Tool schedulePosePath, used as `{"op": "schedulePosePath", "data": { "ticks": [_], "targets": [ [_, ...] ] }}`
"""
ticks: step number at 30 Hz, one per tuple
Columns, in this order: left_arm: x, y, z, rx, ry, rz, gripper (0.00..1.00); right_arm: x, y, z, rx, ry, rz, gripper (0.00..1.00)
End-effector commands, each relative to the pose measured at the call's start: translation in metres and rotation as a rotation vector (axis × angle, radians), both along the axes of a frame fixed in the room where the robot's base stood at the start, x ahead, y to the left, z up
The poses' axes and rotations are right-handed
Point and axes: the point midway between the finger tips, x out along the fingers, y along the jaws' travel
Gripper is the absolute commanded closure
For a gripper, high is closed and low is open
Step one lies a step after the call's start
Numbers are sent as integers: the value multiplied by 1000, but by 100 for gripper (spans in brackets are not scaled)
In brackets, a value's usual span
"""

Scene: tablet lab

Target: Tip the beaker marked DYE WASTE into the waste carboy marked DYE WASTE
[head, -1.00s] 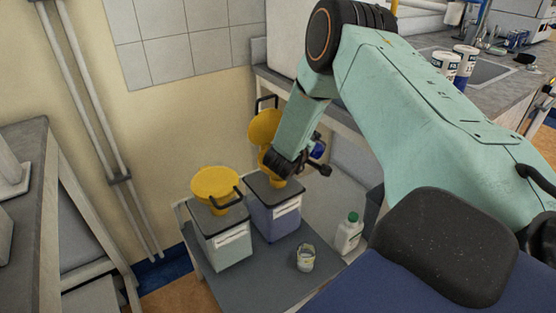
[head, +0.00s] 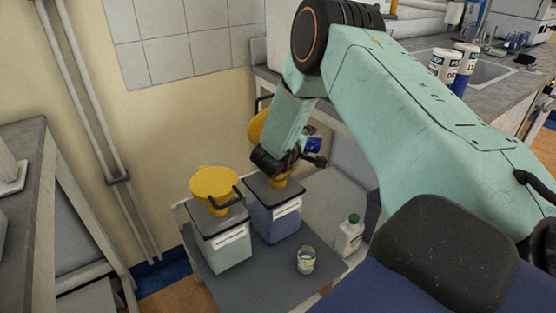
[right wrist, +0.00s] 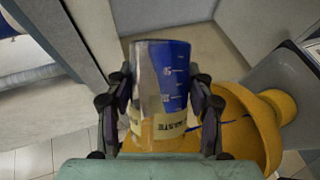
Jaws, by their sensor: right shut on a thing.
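My right gripper (head: 300,161) is shut on a beaker (head: 313,146) holding dark blue liquid. In the right wrist view, the beaker (right wrist: 158,95) sits between both fingers (right wrist: 160,108), its label partly readable, ending "ASTE". The liquid lies along one side of the beaker, which looks tilted. A blue-filled carboy (head: 276,224) stands below the gripper; its yellow funnel is mostly hidden by my arm. A yellow funnel (right wrist: 262,125) lies beside and beyond the beaker in the wrist view. A paler carboy (head: 226,248) with a yellow funnel (head: 214,183) stands left. Carboy label texts are unreadable. My left gripper is out of view.
A small glass beaker (head: 305,261) and a white bottle with a green cap (head: 350,235) stand on the low grey shelf (head: 262,280), right of the carboys. A bench (head: 22,150) is at left. The tiled wall (head: 185,40) is close behind.

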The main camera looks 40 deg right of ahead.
Motion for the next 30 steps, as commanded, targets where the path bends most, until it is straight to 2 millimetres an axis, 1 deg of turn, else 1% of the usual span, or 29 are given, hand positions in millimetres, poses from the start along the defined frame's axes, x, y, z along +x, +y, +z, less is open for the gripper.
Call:
{"op": "schedulePosePath", "data": {
  "ticks": [1, 3, 11, 23, 30],
  "targets": [
    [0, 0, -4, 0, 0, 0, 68, 2, 2, 0, -13, 9, 1, 83],
    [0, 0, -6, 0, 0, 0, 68, 4, 4, 2, -27, 24, 0, 83],
    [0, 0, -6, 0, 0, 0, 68, 4, 5, 3, -30, 31, 0, 83],
    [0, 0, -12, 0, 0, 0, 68, 7, 9, 6, -59, 61, 0, 83],
    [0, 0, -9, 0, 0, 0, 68, 7, 8, 5, -81, 84, -1, 83]
  ]
}}
